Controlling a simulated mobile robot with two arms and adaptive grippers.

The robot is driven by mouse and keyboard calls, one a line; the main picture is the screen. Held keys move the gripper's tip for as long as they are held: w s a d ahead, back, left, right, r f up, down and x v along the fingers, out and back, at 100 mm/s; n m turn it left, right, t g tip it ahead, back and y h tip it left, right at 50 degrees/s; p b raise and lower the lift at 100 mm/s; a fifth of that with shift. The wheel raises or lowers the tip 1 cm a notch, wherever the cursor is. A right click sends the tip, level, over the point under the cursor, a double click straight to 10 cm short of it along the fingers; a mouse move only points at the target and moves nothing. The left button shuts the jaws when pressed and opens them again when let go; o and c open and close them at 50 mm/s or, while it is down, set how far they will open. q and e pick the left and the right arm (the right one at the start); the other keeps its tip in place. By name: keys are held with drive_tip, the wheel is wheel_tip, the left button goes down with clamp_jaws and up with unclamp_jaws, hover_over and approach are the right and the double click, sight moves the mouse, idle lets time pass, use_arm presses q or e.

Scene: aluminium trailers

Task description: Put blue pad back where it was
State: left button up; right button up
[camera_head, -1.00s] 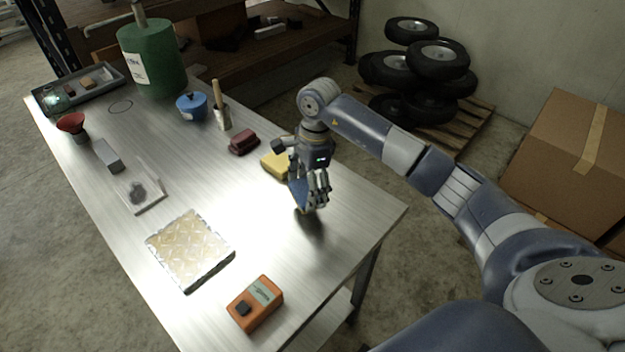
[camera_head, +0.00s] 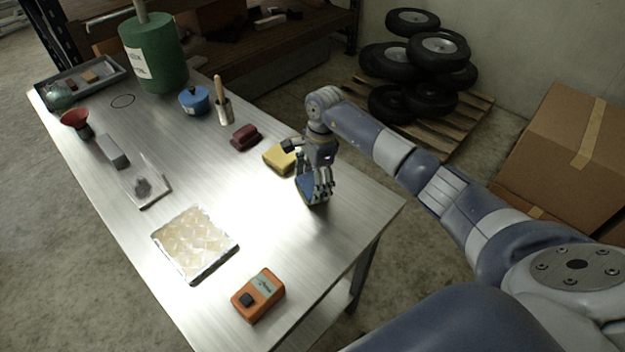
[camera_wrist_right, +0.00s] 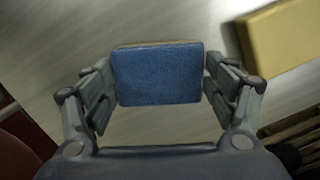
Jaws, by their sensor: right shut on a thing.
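The blue pad (camera_wrist_right: 158,75) is between the two fingers of my right gripper (camera_wrist_right: 160,85) in the right wrist view, with a finger against each side. In the head view the right gripper (camera_head: 316,188) points down at the right part of the table, just right of the yellow pad. There the blue pad (camera_head: 304,186) shows partly behind the fingers. It is at or close above the tabletop; I cannot tell if it touches. My left gripper is not in view.
The yellow pad (camera_head: 279,158) lies close beside the right gripper, and a dark red pad (camera_head: 245,137) lies farther back. An orange device (camera_head: 258,296) and a patterned square sheet (camera_head: 194,244) lie nearer. The table (camera_head: 290,230) is clear in front of the gripper.

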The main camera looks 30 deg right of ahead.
drive_tip(key=o, duration=1)
drive_tip(key=shift+f, duration=0.1)
drive_tip(key=shift+o, duration=0.2)
drive_tip(key=shift+r+p, duration=0.25)
drive_tip(key=shift+p, duration=0.05)
wheel_tip(320, 180, up, 12)
drive_tip(key=d+b, duration=0.1)
drive_tip(key=b, duration=0.2)
drive_tip(key=shift+d+f, duration=0.15)
drive_tip(key=shift+d, duration=0.1)
